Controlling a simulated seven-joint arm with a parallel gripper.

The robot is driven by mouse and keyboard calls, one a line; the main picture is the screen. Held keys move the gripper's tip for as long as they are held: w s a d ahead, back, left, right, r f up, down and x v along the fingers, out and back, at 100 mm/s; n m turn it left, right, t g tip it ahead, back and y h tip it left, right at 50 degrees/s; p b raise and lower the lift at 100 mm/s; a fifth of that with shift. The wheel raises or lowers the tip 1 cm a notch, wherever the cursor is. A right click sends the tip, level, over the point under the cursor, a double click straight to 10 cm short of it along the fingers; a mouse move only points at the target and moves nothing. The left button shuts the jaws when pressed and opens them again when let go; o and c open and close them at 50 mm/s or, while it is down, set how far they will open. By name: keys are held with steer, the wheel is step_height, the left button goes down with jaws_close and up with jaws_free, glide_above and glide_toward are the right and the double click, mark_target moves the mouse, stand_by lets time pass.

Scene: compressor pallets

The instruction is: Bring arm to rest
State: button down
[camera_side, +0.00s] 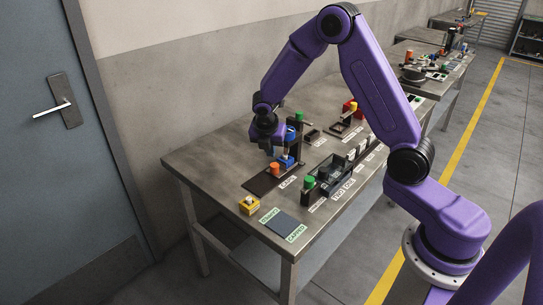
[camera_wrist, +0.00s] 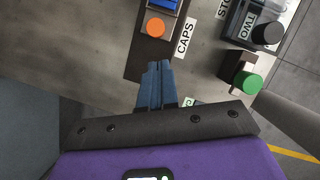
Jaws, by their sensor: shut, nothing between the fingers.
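My purple arm reaches over the metal workbench (camera_side: 228,150). My gripper (camera_side: 275,152) is above the dark caps strip (camera_side: 258,184), close to a blue part (camera_side: 287,161) and an orange cap (camera_side: 275,168) there. In the wrist view my gripper (camera_wrist: 158,64) has its two blue-grey fingers together with nothing between them. The orange cap (camera_wrist: 155,27) and the edge of the blue part (camera_wrist: 164,4) lie ahead of the fingertips on the caps strip (camera_wrist: 138,68). The side view does not show clearly how high the fingers are.
Right of the strip are a green-topped item (camera_side: 309,182) and dark fixtures with labels. A yellow block (camera_side: 249,205) and a dark pad (camera_side: 283,223) with green labels are at the front. A red item (camera_side: 351,108) stands farther back. A grey door (camera_side: 60,150) is at left.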

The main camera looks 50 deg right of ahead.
steer(key=shift+a+r, duration=0.15)
steer(key=shift+r, duration=0.15)
steer(key=shift+s, duration=0.1)
steer(key=s+a+r+m+y, duration=0.1)
steer(key=s+a+r+m, duration=0.3)
steer(key=s, duration=0.3)
steer(key=s+a+r+m+y, duration=0.1)
steer(key=s+a+r, duration=0.3)
steer(key=s+a, duration=0.25)
steer(key=s+r+m+g+y, duration=0.1)
steer(key=s+m, duration=0.4)
steer(key=s, duration=1.6)
step_height(320, 180, up, 2)
steer(key=shift+s+a+m+g+y, duration=0.25)
steer(key=shift+m+g+y, duration=0.15)
steer(key=shift+y, duration=0.3)
